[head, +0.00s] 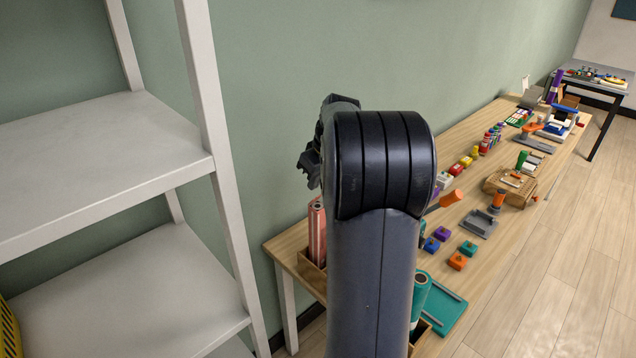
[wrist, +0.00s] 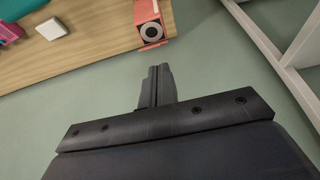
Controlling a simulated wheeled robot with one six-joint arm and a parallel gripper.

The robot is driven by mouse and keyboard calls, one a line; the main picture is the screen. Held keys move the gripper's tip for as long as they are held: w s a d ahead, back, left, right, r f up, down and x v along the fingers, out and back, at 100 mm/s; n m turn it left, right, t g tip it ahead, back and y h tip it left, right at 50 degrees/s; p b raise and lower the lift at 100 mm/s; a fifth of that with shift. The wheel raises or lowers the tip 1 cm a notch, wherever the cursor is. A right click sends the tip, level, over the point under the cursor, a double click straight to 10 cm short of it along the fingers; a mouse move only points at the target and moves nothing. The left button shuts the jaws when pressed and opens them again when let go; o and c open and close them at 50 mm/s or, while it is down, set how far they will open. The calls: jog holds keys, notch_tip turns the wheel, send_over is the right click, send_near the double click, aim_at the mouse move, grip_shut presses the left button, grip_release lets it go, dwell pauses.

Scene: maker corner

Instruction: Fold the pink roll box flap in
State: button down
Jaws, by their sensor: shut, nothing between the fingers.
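In the head view my gripper (head: 308,165) is above the bench's left end.
The long workbench (head: 262,243) holds coloured blocks, tools and a teal roll (head: 421,296) by a teal tray (head: 449,305). A white shelf (head: 100,150) stands close on the left. A green wall runs behind. The floor on the right is clear.

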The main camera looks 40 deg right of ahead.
jog(key=shift+s+f, duration=0.4)
jog(key=shift+s, duration=0.1)
jog(key=shift+d+f+b, duration=0.1)
jog(key=shift+b, duration=0.2)
